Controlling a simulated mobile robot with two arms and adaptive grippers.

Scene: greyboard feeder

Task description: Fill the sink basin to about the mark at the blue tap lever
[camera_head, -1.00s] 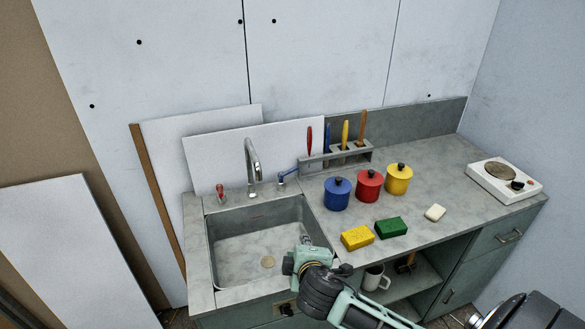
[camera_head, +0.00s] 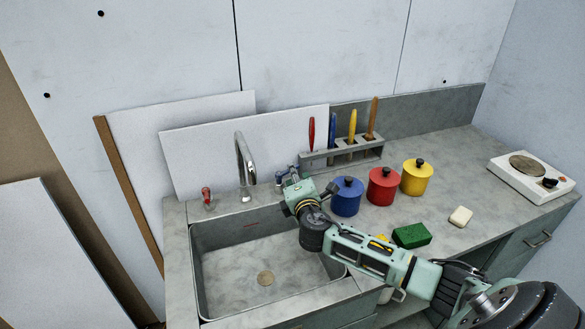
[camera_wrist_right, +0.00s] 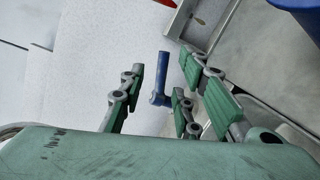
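The grey sink basin (camera_head: 208,296) stands in the counter. Its floor and round drain (camera_head: 265,279) show, with no water visible. The red tap lever (camera_head: 207,196) is left of the spout. The blue tap lever (camera_wrist_right: 162,80) is right of the spout, partly hidden by my right gripper (camera_head: 285,181). In the right wrist view, my right gripper (camera_wrist_right: 160,88) is open, its fingers spread around the blue lever; contact is unclear.
Blue (camera_head: 346,198), red (camera_head: 382,188) and yellow (camera_head: 416,179) canisters stand close right of my right gripper. A rack (camera_head: 345,150) with upright tools is behind them.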

